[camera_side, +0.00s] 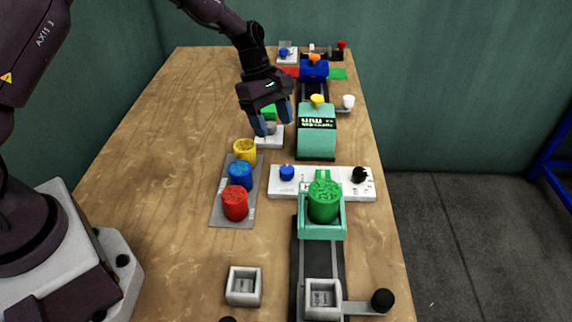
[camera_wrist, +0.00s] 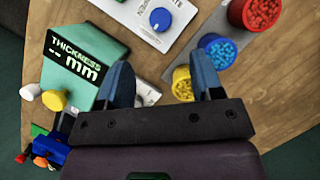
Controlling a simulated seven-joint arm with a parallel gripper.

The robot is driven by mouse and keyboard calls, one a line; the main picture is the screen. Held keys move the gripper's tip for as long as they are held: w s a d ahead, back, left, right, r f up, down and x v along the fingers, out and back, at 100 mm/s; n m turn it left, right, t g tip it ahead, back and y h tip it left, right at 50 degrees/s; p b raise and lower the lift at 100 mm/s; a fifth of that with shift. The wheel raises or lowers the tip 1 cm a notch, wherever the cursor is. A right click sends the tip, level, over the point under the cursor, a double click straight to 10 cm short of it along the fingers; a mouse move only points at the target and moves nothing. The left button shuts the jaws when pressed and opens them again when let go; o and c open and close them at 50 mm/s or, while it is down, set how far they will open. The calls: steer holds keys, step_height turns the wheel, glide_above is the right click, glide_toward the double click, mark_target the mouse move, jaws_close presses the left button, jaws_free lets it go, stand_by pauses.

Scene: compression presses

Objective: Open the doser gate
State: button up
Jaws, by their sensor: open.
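A green cup of granules (camera_side: 325,203) sits in a teal holder (camera_side: 322,231) over a dark track in the side view. A white panel (camera_side: 320,184) behind it carries a blue knob (camera_side: 287,173) and a black knob (camera_side: 359,174); the blue knob also shows in the wrist view (camera_wrist: 160,18). My gripper (camera_side: 274,121) is open and empty, pointing down above a small white unit (camera_side: 270,141), left of the teal thickness gauge (camera_side: 317,144). Its blue fingers spread apart in the wrist view (camera_wrist: 160,68).
Yellow (camera_side: 245,150), blue (camera_side: 240,175) and red (camera_side: 236,203) cups stand on a grey tray (camera_side: 220,213). Two grey square moulds (camera_side: 243,287) are at the front, one on the track beside a black-knobbed lever (camera_side: 381,301). The table's left side (camera_side: 150,150) is clear.

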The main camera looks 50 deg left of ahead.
mark_target(287, 169)
steer(key=x, duration=1)
steer(key=shift+d+f, duration=0.25)
steer(key=shift+f, duration=0.05)
steer(key=c, duration=0.9)
